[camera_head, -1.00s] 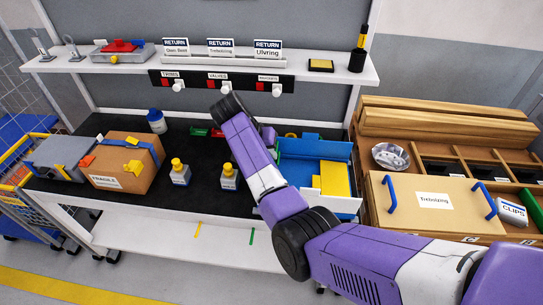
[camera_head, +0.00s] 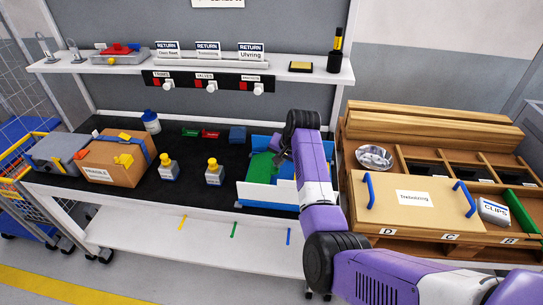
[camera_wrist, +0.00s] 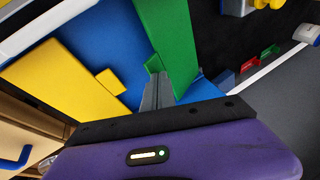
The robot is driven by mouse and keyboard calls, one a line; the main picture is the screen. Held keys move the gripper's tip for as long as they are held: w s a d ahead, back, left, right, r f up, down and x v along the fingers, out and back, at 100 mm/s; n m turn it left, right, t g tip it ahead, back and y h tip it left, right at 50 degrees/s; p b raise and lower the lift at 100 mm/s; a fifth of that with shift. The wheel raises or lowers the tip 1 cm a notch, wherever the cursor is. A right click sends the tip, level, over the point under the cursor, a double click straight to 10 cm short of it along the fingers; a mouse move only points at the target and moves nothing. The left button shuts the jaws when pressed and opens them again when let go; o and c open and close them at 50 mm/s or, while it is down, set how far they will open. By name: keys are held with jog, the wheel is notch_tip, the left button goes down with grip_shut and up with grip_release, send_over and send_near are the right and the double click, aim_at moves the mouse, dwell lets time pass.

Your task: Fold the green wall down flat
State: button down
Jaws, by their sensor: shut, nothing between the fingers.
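The green wall (camera_wrist: 168,35) is a long flat panel with a small green tab (camera_wrist: 153,64) at its edge in the wrist view. In the head view the green wall (camera_head: 261,167) shows at the left of the blue box (camera_head: 252,194), partly hidden by my arm. I cannot tell its exact tilt. My gripper (camera_wrist: 158,86) is shut and empty, with its fingertips beside the green tab; contact is unclear. A yellow panel (camera_wrist: 62,82) with a yellow tab (camera_wrist: 110,82) lies across the blue surface (camera_wrist: 105,42) from the green wall.
Red and green small parts (camera_head: 209,134) lie behind. A lidded wooden crate (camera_head: 414,203) stands right. A shelf (camera_head: 300,72) runs above the bench.

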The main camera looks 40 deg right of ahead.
jog(key=shift+s+d+f+t+y, duration=0.25)
jog(key=shift+s+f+t, duration=0.1)
jog(key=shift+f, duration=0.2)
jog(key=shift+s+d+f+t+y, duration=0.15)
jog(key=shift+s+d+f+t, duration=0.15)
jog(key=shift+f, duration=0.25)
jog(key=shift+s+d+f+b, duration=0.2)
jog(key=shift+s+f+b, duration=0.05)
jog(key=shift+f, duration=0.55)
jog(key=shift+s+d+f+b, duration=0.15)
jog(key=shift+s+f+b, duration=0.1)
jog(key=shift+f, duration=0.65)
notch_tip(320, 180, up, 5)
jog(key=p, duration=0.3)
jog(key=shift+w+a+f+p, duration=0.1)
jog(key=shift+w+f+p, duration=0.05)
jog(key=shift+p, duration=0.25)
jog(key=s+d+r+b, duration=0.1)
jog(key=s+r, duration=0.6)
jog(key=shift+w+d, duration=0.1)
